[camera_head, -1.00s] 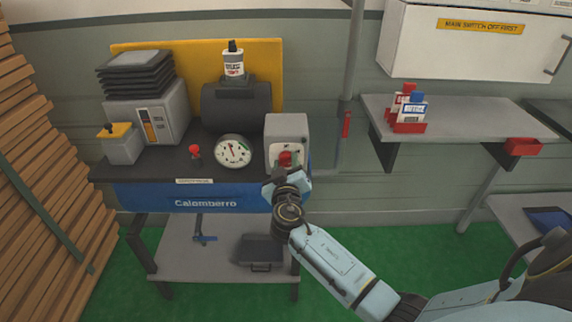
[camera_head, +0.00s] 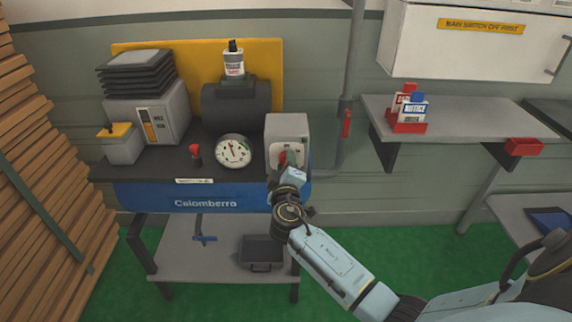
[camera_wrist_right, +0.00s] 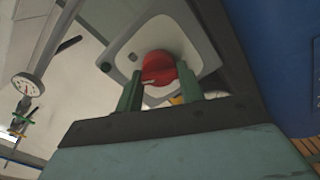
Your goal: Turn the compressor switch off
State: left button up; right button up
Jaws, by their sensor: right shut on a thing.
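The compressor switch is a red knob (camera_head: 282,157) on the front of a grey box (camera_head: 286,127), at the right end of the blue compressor bench (camera_head: 150,197). My right gripper (camera_head: 289,164) is at the front of the box, partly hiding the knob in the head view. In the right wrist view, the red knob (camera_wrist_right: 160,68) sits on a pale plate between the green fingers of the right gripper (camera_wrist_right: 157,84), which are shut on it. The knob's exact setting is hard to read. My left gripper is not in view.
A round pressure gauge (camera_head: 233,150) and a small red valve (camera_head: 195,153) stand left of the box. A vertical pipe (camera_head: 351,70) runs close on its right.

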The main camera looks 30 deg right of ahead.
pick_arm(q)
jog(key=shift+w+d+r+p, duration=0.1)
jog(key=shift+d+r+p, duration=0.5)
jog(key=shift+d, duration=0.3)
pick_arm(e)
jog(key=shift+f+n, duration=0.1)
jog(key=shift+n, duration=2.8)
jog(key=o, duration=1)
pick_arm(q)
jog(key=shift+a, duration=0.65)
pick_arm(e)
jog(key=shift+a, duration=0.1)
